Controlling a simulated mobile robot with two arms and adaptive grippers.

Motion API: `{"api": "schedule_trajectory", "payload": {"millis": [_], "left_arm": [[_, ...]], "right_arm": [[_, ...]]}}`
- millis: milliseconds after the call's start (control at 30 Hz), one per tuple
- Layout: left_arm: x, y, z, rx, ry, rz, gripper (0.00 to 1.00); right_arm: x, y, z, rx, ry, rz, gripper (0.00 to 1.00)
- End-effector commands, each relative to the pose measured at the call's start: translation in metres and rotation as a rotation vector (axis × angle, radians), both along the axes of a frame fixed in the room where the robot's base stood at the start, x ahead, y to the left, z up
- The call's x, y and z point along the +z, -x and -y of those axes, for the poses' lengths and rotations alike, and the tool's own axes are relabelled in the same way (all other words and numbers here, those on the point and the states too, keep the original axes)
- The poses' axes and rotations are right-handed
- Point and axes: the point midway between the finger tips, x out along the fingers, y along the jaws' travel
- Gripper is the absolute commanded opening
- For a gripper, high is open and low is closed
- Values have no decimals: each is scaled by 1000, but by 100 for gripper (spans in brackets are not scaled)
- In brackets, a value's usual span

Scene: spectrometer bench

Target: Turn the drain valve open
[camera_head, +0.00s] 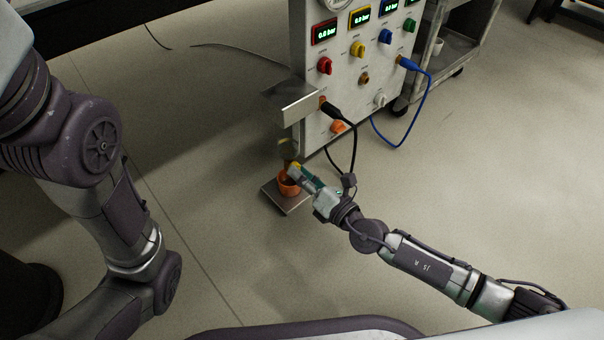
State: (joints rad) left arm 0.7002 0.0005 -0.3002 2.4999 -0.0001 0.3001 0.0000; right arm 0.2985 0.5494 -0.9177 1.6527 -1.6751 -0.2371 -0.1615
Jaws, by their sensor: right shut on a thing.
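My right gripper (299,172) reaches in from the lower right to the bottom left of the grey panel.
The grey panel (312,132) carries several coloured knobs, green displays and a metal shelf bracket (300,108) above the valve. A black cable (355,150) hangs close to my right gripper. A blue cable (425,105) loops at the right. The floor in front is clear.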

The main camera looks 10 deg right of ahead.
Motion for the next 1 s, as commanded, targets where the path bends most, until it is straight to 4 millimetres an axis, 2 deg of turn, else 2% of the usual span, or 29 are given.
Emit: {"api": "schedule_trajectory", "payload": {"millis": [300, 767, 800, 933, 1000], "left_arm": [[0, 0, 0, 0, 0, 1, 82], [0, 0, 0, 0, 0, 1, 82], [0, 0, 0, 0, 0, 1, 82], [0, 0, 0, 0, 0, 1, 82], [0, 0, 0, 0, 0, 1, 82]], "right_arm": [[0, 0, 1, -1, -78, -56, 0], [0, -1, 1, -2, -89, -63, 0], [0, -1, 1, -2, -89, -63, 30], [0, 0, 1, -1, -88, -64, 52], [0, 0, 1, -1, -88, -64, 52]]}}
